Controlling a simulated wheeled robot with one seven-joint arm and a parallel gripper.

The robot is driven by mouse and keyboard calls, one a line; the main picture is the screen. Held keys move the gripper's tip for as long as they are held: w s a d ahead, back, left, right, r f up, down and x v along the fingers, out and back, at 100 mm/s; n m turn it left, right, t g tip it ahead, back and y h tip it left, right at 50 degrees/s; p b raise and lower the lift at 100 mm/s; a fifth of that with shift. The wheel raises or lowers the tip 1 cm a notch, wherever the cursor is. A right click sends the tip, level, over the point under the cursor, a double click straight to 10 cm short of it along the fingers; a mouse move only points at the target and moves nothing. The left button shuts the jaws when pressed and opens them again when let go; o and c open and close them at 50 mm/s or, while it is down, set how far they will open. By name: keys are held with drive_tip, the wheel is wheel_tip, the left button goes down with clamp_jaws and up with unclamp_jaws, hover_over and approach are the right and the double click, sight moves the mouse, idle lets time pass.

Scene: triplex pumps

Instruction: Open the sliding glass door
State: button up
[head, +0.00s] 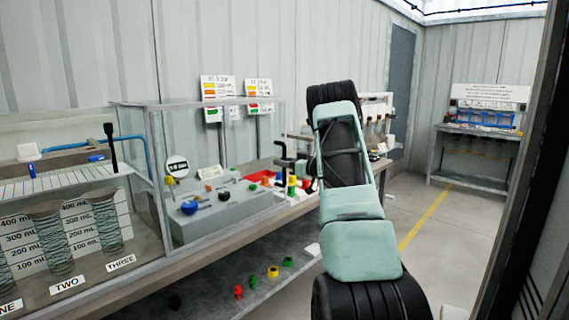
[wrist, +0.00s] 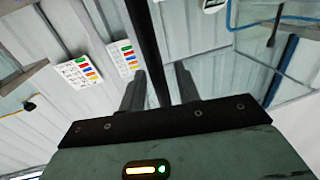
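The glass case (head: 148,106) stands on the bench left of centre in the head view, with clear panes and thin grey edges. I cannot tell which pane is the sliding door. A black upright handle-like piece (head: 110,147) shows at the case's left part. My gripper (wrist: 160,72) is open in the wrist view, its two dark fingers apart. A long dark bar (wrist: 146,40) runs down between the fingers in the picture; I cannot tell its depth or whether it touches them. In the head view my arm hides part of the bench, and the fingers are not clear.
A grey block with knobs (head: 210,215) sits in the case. Printed signs (head: 218,92) stand behind it. Colored fittings (head: 273,272) lie on the lower shelf. Measuring cylinders (head: 107,230) stand at left. A dark frame (head: 535,150) is close at right. Floor is open beyond my arm.

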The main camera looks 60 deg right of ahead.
drive_tip(key=s+b, duration=0.3)
drive_tip(key=s, duration=1.4)
drive_tip(key=shift+s+a, duration=0.2)
drive_tip(key=shift+a, duration=0.15)
